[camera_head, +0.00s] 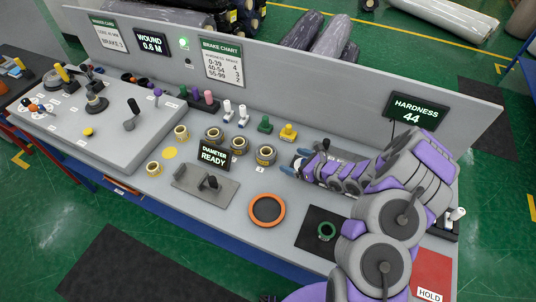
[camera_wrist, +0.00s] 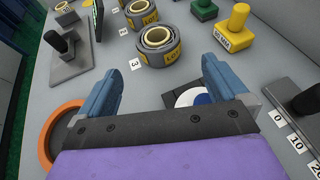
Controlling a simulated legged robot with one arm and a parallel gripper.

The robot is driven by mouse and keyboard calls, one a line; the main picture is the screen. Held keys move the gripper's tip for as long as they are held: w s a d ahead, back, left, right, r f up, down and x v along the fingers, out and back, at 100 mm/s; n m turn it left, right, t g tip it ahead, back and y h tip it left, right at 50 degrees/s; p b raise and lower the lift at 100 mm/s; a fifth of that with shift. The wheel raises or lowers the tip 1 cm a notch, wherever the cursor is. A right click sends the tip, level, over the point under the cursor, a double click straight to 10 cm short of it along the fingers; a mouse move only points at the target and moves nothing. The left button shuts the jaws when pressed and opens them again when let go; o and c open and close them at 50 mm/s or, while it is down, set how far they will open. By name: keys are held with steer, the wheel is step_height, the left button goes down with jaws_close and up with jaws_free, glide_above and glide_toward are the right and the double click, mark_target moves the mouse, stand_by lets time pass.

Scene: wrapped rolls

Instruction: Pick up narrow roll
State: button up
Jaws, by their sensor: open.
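Three dark wrapped rolls with pale cores and yellow labels stand in a row on the grey bench: a left one (camera_head: 213,135), a middle one (camera_head: 239,145) and a right one (camera_head: 265,155). I cannot tell for sure which is the narrow roll. The right one, by card 3, shows in the wrist view (camera_wrist: 158,46), with another roll (camera_wrist: 141,13) behind it. My gripper (camera_head: 291,165) is open and empty, just right of the right roll. In the wrist view its blue fingers (camera_wrist: 162,75) are spread, with the roll beyond them and not between them.
Yellow-cored pieces (camera_head: 181,132) and (camera_head: 154,169) lie further left. A green peg (camera_head: 265,124) and yellow peg (camera_head: 288,132) stand behind. A partition backs the bench.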

glide_toward(263, 150)
steer(key=x, duration=0.3)
steer(key=shift+a+b, duration=0.15)
steer(key=shift+b, duration=0.25)
steer(key=x, duration=0.4)
steer(key=shift+s+f, duration=0.1)
steer(key=shift+f, duration=0.05)
steer(key=shift+w+a+f+b, duration=0.1)
steer(key=shift+w+a+b, duration=0.25)
steer(key=shift+a, duration=0.15)
steer(key=shift+c, duration=0.4)
steer(key=shift+d, duration=0.1)
steer(key=c, duration=0.8)
